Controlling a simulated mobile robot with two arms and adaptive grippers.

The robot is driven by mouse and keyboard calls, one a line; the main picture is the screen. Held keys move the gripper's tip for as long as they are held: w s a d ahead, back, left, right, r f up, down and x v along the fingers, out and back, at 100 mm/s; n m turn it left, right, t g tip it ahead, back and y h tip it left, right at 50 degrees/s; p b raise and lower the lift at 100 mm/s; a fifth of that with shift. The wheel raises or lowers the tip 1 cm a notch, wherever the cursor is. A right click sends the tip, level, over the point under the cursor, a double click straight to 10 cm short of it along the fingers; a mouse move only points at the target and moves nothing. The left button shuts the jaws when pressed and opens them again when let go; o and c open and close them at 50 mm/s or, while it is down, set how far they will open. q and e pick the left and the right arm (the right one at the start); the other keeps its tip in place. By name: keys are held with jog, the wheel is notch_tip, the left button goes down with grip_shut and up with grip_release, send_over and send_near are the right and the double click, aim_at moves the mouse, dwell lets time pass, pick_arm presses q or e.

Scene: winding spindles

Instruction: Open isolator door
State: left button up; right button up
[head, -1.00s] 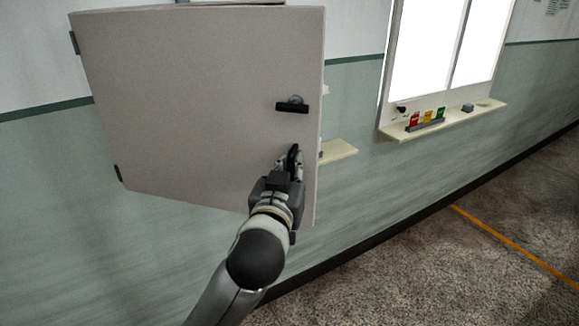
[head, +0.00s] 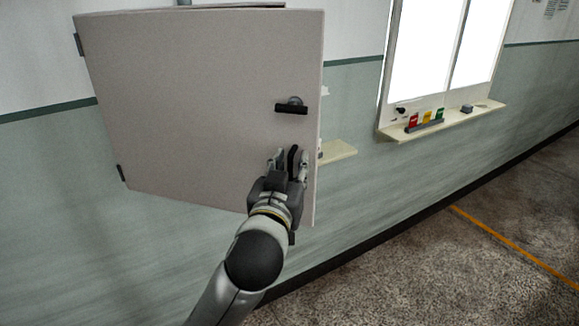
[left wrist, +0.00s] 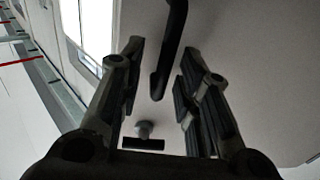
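The isolator door (head: 190,100) is a pale grey panel on the wall, with dark hinges on its left edge. I cannot tell whether it is fully shut. A black T-shaped latch (head: 292,107) sits near its right edge, and it also shows low in the left wrist view (left wrist: 143,142). My left gripper (head: 290,156) is open in front of the door, below the latch. A black bar handle (left wrist: 170,45) reaches between its spread fingers, with visible gaps on both sides. My right gripper is not in view.
A pale shelf (head: 340,151) shows behind the door's right edge. Further right is a bright window (head: 435,50) with a ledge (head: 455,121) carrying red, yellow and green items. The floor (head: 480,220) at right is clear, with an orange line.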

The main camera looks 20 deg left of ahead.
pick_arm(q)
jog(key=s, duration=0.7)
jog(key=shift+s+d, duration=0.2)
jog(key=shift+s, duration=0.1)
